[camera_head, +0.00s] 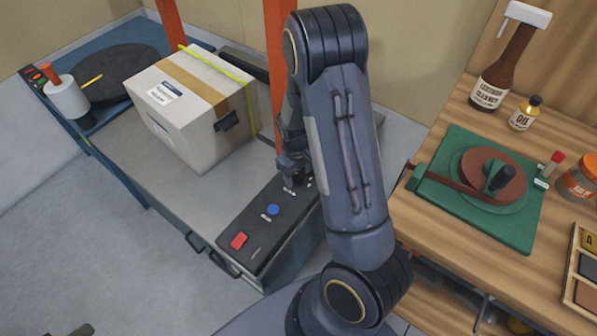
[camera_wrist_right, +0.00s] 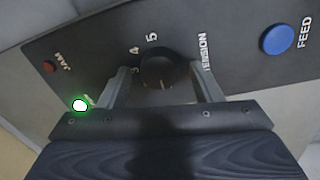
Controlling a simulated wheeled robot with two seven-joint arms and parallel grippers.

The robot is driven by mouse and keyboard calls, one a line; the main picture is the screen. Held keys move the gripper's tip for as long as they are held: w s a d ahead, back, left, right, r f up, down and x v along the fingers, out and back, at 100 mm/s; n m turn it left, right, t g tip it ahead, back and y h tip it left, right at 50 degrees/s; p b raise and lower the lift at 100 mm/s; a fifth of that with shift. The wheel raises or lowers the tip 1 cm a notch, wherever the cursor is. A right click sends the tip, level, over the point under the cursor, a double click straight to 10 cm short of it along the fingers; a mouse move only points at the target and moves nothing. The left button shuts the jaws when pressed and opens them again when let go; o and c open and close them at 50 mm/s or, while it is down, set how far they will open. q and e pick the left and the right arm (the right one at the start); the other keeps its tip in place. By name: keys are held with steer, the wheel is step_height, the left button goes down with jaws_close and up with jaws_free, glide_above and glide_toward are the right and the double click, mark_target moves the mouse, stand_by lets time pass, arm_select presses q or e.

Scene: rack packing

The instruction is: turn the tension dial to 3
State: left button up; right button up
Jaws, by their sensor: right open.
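The tension dial (camera_wrist_right: 158,68) is a round black knob on a dark control panel in the right wrist view. The numbers 4 and 5 show beside it, with a 3 partly visible; lower numbers are hidden. I cannot make out where its pointer stands. My right gripper (camera_wrist_right: 160,78) is open, with one finger on each side of the dial; I cannot tell if they touch it. In the head view my right gripper (camera_head: 292,165) is over the far end of the panel (camera_head: 256,250) and hides the dial. A dark piece at the bottom left edge may be my left gripper (camera_head: 72,331).
The panel also has a blue feed button (camera_wrist_right: 277,40), a red jam light (camera_wrist_right: 48,67) and a lit green light (camera_wrist_right: 80,105). A taped carton (camera_head: 195,105) with a yellow-green strap stands behind it. A wooden bench (camera_head: 430,215) with bottles and a green fixture is at right.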

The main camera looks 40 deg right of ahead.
steer(key=c, duration=1)
steer(key=shift+m, duration=0.3)
steer(key=m, duration=0.3)
steer(key=shift+r+m, duration=0.1)
steer(key=shift+m, duration=0.2)
steer(key=m+p, duration=0.1)
steer(key=m, duration=0.3)
steer(key=shift+d, duration=0.1)
steer(key=m+p, duration=0.1)
steer(key=m, duration=0.4)
steer(key=shift+d+g, duration=0.1)
steer(key=shift+g, duration=0.2)
steer(key=shift+m+y+p, duration=0.4)
steer(key=shift+m+p, duration=0.2)
steer(key=shift+m, duration=1.7)
